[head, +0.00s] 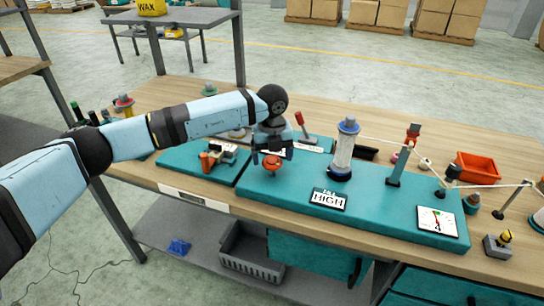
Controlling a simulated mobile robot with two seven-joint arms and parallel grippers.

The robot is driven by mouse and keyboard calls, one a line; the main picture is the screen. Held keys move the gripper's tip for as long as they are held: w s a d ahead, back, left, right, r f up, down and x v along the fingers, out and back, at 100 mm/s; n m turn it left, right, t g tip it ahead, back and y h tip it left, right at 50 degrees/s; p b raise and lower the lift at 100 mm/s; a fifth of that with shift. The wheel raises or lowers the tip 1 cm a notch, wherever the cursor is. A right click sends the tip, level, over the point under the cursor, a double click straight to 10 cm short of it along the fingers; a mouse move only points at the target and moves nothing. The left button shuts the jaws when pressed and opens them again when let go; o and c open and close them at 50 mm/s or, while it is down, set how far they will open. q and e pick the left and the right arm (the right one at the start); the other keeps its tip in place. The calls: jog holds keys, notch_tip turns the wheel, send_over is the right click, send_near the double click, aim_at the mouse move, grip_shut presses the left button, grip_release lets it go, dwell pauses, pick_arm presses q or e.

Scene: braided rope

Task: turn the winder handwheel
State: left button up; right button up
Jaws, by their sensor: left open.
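A small red handwheel-like knob (272,167) stands on the left end of the teal bench panel (300,199). I cannot tell for certain that it is the winder handwheel. My left gripper (272,154) points down right over it, its dark fingers open. The fingers are close to the top of the knob, and I cannot tell whether they touch it. Part of the knob is hidden by the gripper. My right gripper is out of view.
A clear column with blue caps (345,146) stands right of the gripper, with a white rope running right from it past a teal post (399,167). A red-handled lever (302,124) stands behind.

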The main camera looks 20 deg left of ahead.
pick_arm(q)
jog(key=shift+f, duration=0.5)
jog(key=c, duration=0.9)
